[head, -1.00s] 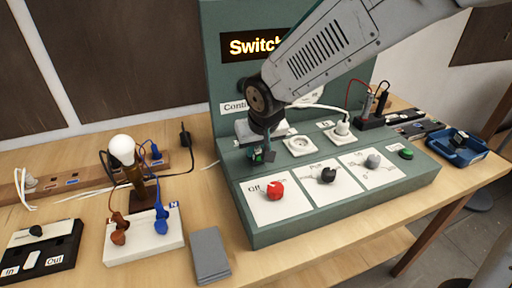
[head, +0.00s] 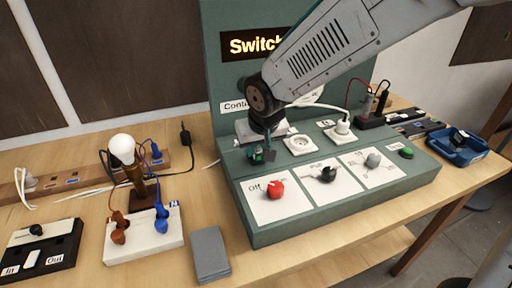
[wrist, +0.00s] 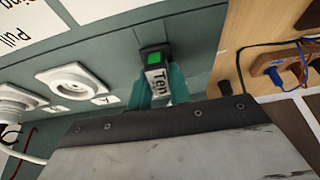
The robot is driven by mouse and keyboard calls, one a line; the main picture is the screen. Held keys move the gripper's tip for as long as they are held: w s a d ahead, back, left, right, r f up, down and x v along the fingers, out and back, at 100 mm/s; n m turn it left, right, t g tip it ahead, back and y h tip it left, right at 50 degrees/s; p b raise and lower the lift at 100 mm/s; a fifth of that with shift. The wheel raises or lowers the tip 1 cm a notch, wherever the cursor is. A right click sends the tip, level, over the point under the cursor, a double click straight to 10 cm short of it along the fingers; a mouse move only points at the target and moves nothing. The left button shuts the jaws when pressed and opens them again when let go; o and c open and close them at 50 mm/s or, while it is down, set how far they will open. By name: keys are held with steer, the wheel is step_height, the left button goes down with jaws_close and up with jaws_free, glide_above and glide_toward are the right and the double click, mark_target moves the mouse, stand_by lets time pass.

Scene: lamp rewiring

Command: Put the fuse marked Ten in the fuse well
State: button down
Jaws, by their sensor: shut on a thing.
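My gripper (head: 262,155) is low over the back left of the green switch console (head: 330,215). In the wrist view the teal fingers (wrist: 158,88) are shut on the fuse marked Ten (wrist: 156,76), a small block with a green end and a white label. In the head view the fuse is small, dark and mostly hidden between the fingers. I cannot make out the fuse well; it may be hidden under the gripper. Whether the fuse touches the console I cannot tell.
White sockets (head: 299,145) are right of my gripper, one with a white plug (head: 342,129). Red, black and grey knobs stand in front. A blue tray (head: 462,153) is at the right. A bulb (head: 122,149) and leads stand left. A grey block (head: 210,253) lies in front.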

mark_target(260, 169)
steer(key=shift+s, duration=0.1)
steer(key=c, duration=1.2)
jaws_free()
steer(key=a+v, duration=0.1)
steer(key=v, duration=0.6)
steer(key=s+d+r+m+g, duration=0.1)
steer(key=s+d, duration=1)
steer(key=s+d+r+m+g+h, duration=0.1)
steer(key=s+d+r+m+g, duration=0.1)
steer(key=s+d, duration=0.9)
steer(key=shift+s+d+r, duration=0.3)
steer(key=shift+s+d, duration=0.1)
steer(key=shift+s, duration=0.25)
